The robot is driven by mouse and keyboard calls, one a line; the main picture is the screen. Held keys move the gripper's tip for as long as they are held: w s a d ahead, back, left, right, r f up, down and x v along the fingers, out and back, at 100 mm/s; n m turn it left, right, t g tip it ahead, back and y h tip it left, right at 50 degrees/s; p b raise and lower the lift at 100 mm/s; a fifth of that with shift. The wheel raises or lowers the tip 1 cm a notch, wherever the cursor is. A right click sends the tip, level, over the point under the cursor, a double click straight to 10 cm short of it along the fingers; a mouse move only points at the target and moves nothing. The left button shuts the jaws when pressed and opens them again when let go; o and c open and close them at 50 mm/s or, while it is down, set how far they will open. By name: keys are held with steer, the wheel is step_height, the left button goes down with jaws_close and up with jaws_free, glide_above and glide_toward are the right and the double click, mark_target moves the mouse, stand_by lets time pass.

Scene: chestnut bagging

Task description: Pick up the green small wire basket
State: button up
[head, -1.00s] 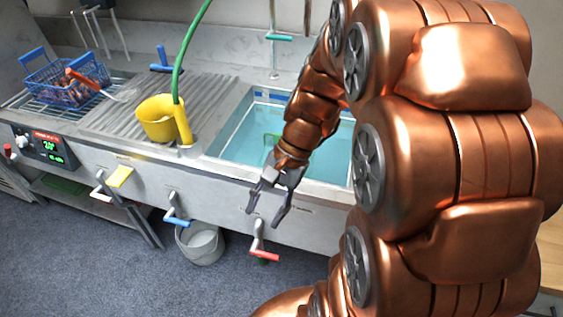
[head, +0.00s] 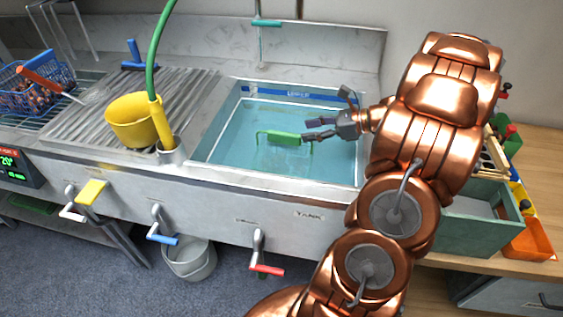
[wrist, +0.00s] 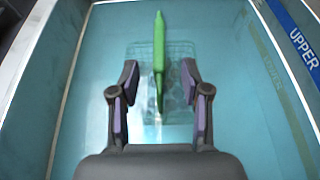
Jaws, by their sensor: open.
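The green small wire basket (head: 284,138) sits in the water of the sink tank (head: 215,128), with its green handle on top. In the wrist view the green handle (wrist: 158,55) runs lengthwise ahead, and the faint wire mesh (wrist: 180,55) spreads beneath it. My gripper (head: 310,128) is over the tank at the right end of the handle. In the wrist view my gripper (wrist: 160,85) is open, with one finger on each side of the handle's near end. Both fingers look apart from the handle. The water blurs the basket's lower part.
A blue wire basket (head: 38,92) is at the far left. Valve levers line the front. A green bin (head: 470,222) stands on the wooden counter at the right.

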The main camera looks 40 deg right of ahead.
mark_target(296, 134)
steer(key=x, duration=0.6)
steer(key=shift+a+f, duration=0.15)
steer(key=shift+f, duration=0.15)
steer(key=shift+w+a+f, duration=0.2)
steer(key=shift+w+a, duration=0.1)
steer(key=shift+w, duration=0.2)
jaws_close()
